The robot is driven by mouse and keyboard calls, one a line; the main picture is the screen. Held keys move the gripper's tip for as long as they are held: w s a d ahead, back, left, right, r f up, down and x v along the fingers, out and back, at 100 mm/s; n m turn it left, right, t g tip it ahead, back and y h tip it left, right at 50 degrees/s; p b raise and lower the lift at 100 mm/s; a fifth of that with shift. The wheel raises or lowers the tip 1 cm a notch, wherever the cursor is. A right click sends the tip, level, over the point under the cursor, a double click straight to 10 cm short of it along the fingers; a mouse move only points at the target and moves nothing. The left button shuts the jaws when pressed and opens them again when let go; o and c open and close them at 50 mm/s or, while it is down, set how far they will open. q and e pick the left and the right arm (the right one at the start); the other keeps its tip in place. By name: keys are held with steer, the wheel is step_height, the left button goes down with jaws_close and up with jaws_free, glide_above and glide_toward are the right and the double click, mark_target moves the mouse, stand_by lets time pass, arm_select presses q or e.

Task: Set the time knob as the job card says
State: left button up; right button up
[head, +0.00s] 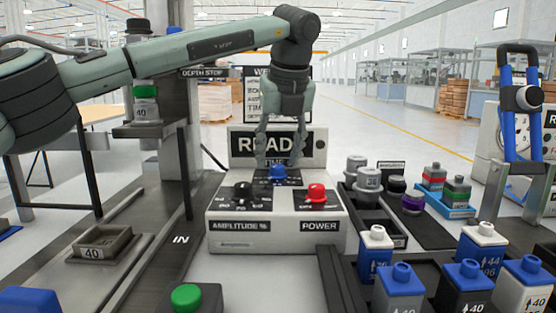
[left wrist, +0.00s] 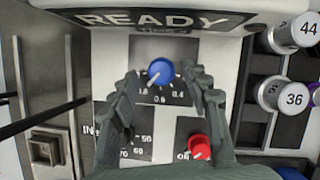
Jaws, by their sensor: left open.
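The blue time knob (head: 278,173) is on the white control box (head: 276,238), below the READY display (head: 275,143). In the left wrist view the blue knob (left wrist: 161,72) has a white mark pointing to the lower left, over a dial with small numbers. My left gripper (head: 278,158) points down over the box, with its open fingers on either side of the knob; gaps show between them and the knob in the wrist view (left wrist: 162,88). A white card (head: 252,98) stands behind, partly hidden by my gripper; its full text is not readable. My right gripper is out of view.
A black amplitude knob (head: 242,191) and a red power knob (head: 317,193) sit close in front. A green button (head: 186,297) is at the front.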

arm_select(q)
steer(key=v, duration=1)
steer(key=shift+s+r, duration=0.15)
